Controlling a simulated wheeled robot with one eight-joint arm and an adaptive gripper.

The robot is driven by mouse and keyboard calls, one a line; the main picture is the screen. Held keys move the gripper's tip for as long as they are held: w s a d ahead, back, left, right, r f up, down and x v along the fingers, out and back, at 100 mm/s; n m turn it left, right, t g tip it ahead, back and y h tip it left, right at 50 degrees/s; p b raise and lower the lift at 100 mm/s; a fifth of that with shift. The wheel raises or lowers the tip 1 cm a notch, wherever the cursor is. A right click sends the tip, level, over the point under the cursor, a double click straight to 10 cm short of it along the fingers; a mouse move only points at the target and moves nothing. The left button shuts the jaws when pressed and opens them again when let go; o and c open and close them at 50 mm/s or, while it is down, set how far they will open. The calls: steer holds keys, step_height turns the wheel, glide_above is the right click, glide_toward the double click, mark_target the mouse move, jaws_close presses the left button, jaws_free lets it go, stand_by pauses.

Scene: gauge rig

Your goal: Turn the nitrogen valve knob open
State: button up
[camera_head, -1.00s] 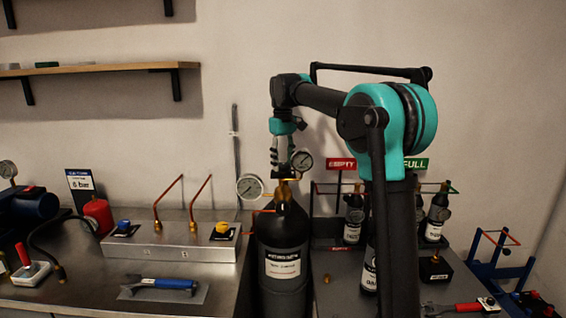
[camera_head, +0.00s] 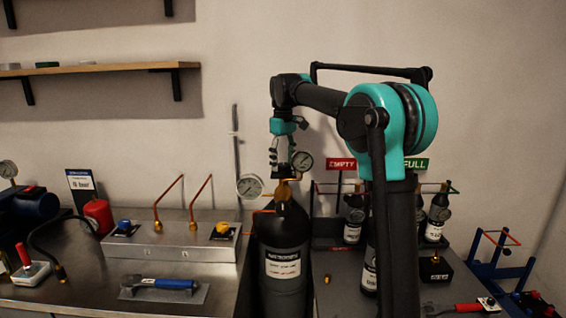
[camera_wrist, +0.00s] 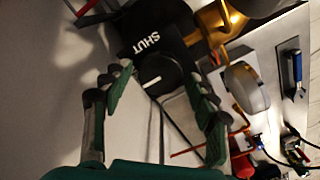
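The black valve knob (camera_wrist: 158,76) with a white pointer line shows in the wrist view. It sits on a black plate (camera_wrist: 146,34) marked SHUT, and the pointer does not aim at that word. My gripper (camera_wrist: 162,84) has its green-padded fingers spread on either side of the knob. A small gap seems to show at the fingertips, though contact is hard to judge. In the head view my gripper (camera_head: 281,158) points down over the brass valve of the large black nitrogen cylinder (camera_head: 283,262). The knob is hidden there.
Round gauges (camera_head: 249,186) and (camera_head: 302,161) flank the valve closely. A steel manifold box (camera_head: 170,240) with copper pipes stands to the left. EMPTY and FULL racks (camera_head: 341,163) with small bottles stand behind my arm at right.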

mark_target(283, 165)
steer(key=shift+r, duration=0.1)
step_height(283, 165, up, 12)
stand_by(0.8)
steer(key=shift+s, duration=0.15)
